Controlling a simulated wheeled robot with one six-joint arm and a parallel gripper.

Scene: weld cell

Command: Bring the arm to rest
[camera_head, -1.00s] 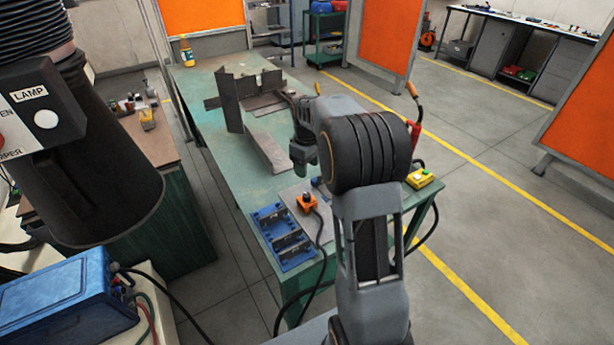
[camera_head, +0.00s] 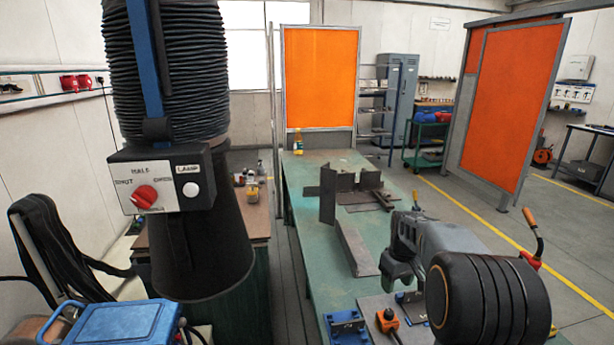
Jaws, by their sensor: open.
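My arm rises at the lower right of the head view, with its black ribbed elbow nearest the camera. Its grey forearm points away over the green welding table (camera_head: 300,215). My gripper (camera_head: 395,272) is at the far end of this arm, above the near part of the table. Its jaws are small and mostly hidden by the wrist, and they are open. I see nothing held in it.
A black extraction hose (camera_head: 200,240) with a lamp switch box (camera_head: 160,182) hangs left. Orange screens (camera_head: 320,75) stand behind.

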